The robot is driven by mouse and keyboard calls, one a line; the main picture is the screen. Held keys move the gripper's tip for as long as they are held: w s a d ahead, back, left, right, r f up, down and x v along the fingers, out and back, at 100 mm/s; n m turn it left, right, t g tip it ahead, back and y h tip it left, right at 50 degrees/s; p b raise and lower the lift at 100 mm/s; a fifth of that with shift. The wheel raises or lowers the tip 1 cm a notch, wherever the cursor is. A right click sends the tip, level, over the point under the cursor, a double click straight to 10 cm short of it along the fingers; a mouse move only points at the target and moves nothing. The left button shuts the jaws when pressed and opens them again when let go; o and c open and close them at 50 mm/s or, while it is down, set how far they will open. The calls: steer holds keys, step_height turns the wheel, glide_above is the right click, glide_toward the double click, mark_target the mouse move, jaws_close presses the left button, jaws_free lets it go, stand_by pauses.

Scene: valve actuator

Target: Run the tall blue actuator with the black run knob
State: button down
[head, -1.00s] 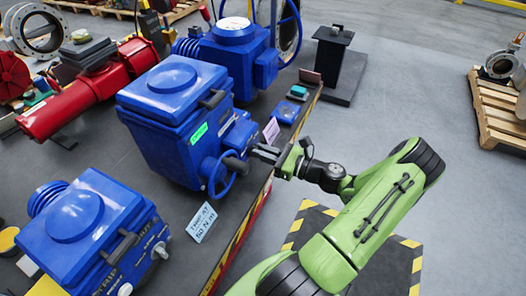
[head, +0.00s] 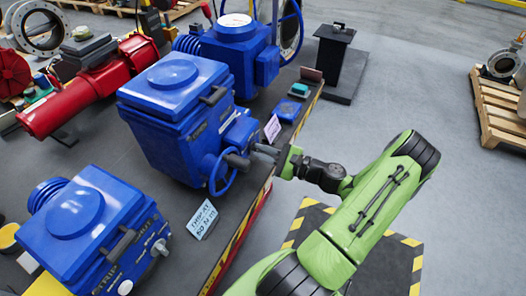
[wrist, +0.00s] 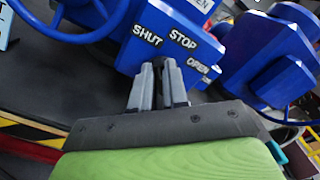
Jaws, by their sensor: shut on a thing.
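The tall blue actuator (head: 150,135) stands upright on the dark bench in the middle of the head view. Its blue control box (wrist: 145,50) faces me in the wrist view, with SHUT, STOP and OPEN labels. My gripper (head: 258,149) reaches it from the right. In the wrist view my fingers (wrist: 161,72) are closed around a small dark part at the box, below the STOP label and between SHUT and OPEN. This is the black run knob (wrist: 172,72), mostly hidden by the fingers. The actuator's blue handwheel (head: 221,178) is just left of my gripper.
Another blue actuator (head: 85,225) is at the front left and one (head: 235,55) stands behind. A red actuator (head: 85,90) lies at the back left. A trip card (head: 202,220) stands near the bench edge (head: 235,240).

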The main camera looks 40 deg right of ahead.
steer(key=shift+n, duration=0.5)
steer(key=c, duration=1.1)
jaws_free()
steer(key=shift+c, duration=0.2)
steer(key=p+v, duration=0.1)
steer(key=v, duration=1.4)
steer(key=shift+s, duration=0.4)
steer(key=shift+d, duration=0.1)
